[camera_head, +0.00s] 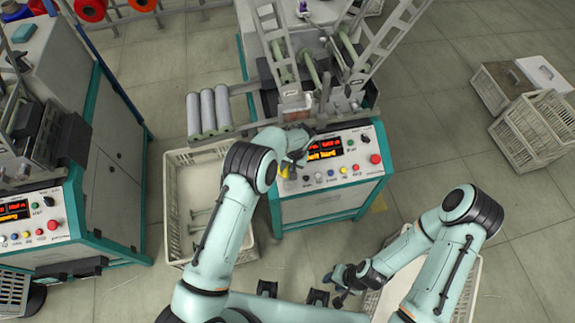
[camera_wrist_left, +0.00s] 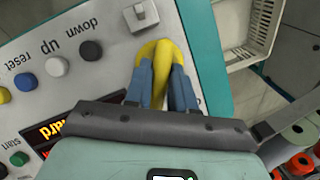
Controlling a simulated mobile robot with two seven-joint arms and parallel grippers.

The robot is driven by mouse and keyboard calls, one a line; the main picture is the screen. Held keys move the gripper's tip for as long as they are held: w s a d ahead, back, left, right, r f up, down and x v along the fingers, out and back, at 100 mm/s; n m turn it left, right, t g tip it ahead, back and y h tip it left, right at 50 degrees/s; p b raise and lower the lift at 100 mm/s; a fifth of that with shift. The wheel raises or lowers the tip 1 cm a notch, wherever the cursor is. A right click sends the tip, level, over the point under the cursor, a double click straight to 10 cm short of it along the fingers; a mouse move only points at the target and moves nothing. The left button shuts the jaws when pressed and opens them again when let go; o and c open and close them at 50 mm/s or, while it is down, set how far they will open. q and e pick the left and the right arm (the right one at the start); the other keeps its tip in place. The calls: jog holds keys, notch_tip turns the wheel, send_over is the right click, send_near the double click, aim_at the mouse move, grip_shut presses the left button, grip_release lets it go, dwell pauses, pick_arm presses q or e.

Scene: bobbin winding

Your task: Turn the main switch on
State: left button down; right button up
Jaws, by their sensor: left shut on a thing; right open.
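The main switch, a yellow handle (camera_wrist_left: 160,50), is at the corner of the machine's control panel (camera_head: 310,181), beside a pale square block (camera_wrist_left: 140,15). My left gripper (camera_wrist_left: 160,84) is shut on the yellow handle, one blue-grey finger on each side. In the head view a bit of the yellow handle (camera_head: 284,171) shows under my left gripper (camera_head: 291,158), which hides most of that panel corner. The handle's exact turn is hard to tell. My right gripper (camera_head: 343,282) is open and empty, low and away from the panel.
A lit red display (camera_head: 324,149) is on the panel. A crate (camera_head: 178,240) stands left of the machine; a second machine (camera_head: 95,150) is further left.

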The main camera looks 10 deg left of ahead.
pick_arm(q)
jog(key=c, duration=1)
grip_release()
jog(key=shift+c, duration=0.2)
jog(key=v, duration=1.3)
jog(key=shift+r, duration=0.2)
jog(key=shift+s+f, duration=0.1)
jog(key=shift+s, duration=0.05)
